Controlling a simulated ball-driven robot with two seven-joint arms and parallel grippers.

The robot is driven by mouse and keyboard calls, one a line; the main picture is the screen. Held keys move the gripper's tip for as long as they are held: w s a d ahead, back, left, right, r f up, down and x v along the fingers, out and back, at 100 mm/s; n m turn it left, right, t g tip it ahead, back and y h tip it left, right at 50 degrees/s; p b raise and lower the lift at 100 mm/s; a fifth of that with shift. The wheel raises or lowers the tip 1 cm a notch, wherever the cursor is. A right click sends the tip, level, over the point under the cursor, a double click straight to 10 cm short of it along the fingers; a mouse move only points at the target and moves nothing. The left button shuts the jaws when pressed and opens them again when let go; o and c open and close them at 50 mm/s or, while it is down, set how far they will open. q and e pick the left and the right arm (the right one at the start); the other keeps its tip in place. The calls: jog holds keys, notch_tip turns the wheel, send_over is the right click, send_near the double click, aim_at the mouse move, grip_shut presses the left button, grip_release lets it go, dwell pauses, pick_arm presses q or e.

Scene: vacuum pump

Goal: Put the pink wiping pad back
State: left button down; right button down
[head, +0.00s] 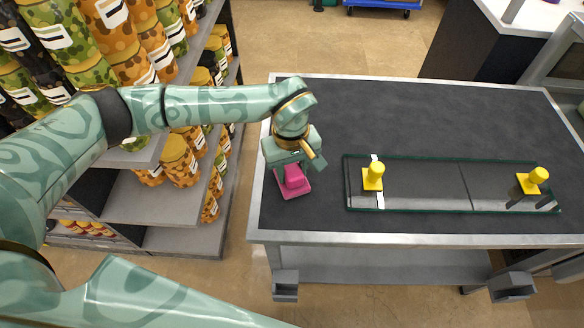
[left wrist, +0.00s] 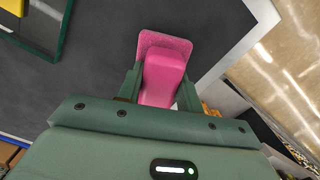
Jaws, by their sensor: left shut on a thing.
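The pink wiping pad (head: 295,188) is at the left end of the dark table top (head: 420,110), near its left edge. It has a flat base and a raised block. My left gripper (head: 292,170) is above it, shut on the raised block. In the left wrist view the pink pad (left wrist: 164,65) sits between the two green fingers (left wrist: 160,90). I cannot tell whether its base touches the table. My right gripper is not in view.
A glass panel (head: 420,186) with a dark green rim lies on the table to the right. Two yellow knobbed pieces (head: 373,177) and (head: 533,181) stand on it. Shelves of jars (head: 180,158) stand left of the table. The table's back is clear.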

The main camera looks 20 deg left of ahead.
aim_at(291, 166)
pick_arm(q)
jog(key=c, duration=0.9)
grip_release()
jog(key=shift+f, duration=0.1)
jog(key=r+p, duration=0.1)
jog(key=r, duration=0.6)
jog(key=r+p, duration=0.1)
jog(key=r, duration=0.3)
jog(key=shift+w+a+p, duration=0.15)
jog(key=shift+w+p, duration=0.1)
jog(key=shift+p, duration=0.1)
jog(key=shift+r, duration=0.6)
